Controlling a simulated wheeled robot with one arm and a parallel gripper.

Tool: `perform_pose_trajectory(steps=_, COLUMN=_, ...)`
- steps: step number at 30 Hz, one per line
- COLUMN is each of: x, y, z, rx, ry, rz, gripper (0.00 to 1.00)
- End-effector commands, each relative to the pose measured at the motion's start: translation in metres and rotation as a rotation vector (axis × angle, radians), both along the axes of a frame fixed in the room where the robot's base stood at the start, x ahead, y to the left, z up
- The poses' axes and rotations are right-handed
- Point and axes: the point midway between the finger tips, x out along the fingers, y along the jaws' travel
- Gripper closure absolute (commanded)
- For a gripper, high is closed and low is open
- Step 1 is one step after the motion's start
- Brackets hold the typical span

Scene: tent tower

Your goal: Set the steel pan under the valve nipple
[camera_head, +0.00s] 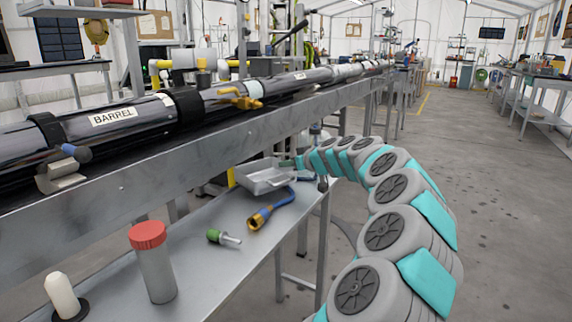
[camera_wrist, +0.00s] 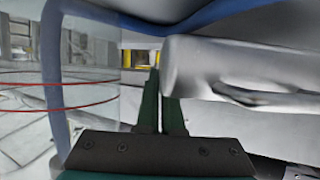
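The steel pan (camera_head: 265,178), a shallow grey tray, is at the far end of the low metal table in the head view, looking slightly tilted. I cannot tell whether it touches the table. My gripper (camera_head: 287,163) is at its far right edge. In the wrist view my gripper's dark green fingers (camera_wrist: 160,105) are close together at the pan's edge. The pan (camera_wrist: 225,65) fills the upper right there and partly covers one finger. A yellow valve handle (camera_head: 238,98) sits on the long dark barrel (camera_head: 118,116) above. I cannot pick out the valve nipple.
On the low table (camera_head: 205,262) are a blue hose with a brass end (camera_head: 262,217), a green-capped fitting (camera_head: 222,238), a red-lidded canister (camera_head: 153,262) and a white cylinder (camera_head: 62,295). The steel beam (camera_head: 190,155) overhangs the table's left side. Open floor lies right.

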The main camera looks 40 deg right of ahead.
Motion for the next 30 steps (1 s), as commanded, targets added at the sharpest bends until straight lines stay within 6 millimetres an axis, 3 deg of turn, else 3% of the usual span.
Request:
perform_pose_trajectory(steps=17, x=0.0001, y=-0.0001, z=-0.0099, rx=0.001, ry=-0.001, rz=-0.001, gripper=1.0)
perform_pose_trajectory(steps=25, x=0.0, y=0.0001, z=-0.0091, rx=0.0, ry=0.0, rz=0.0, gripper=0.67)
perform_pose_trajectory(steps=30, x=0.0, y=0.0, z=-0.0091, rx=0.0, ry=0.0, rz=0.0, gripper=0.67)
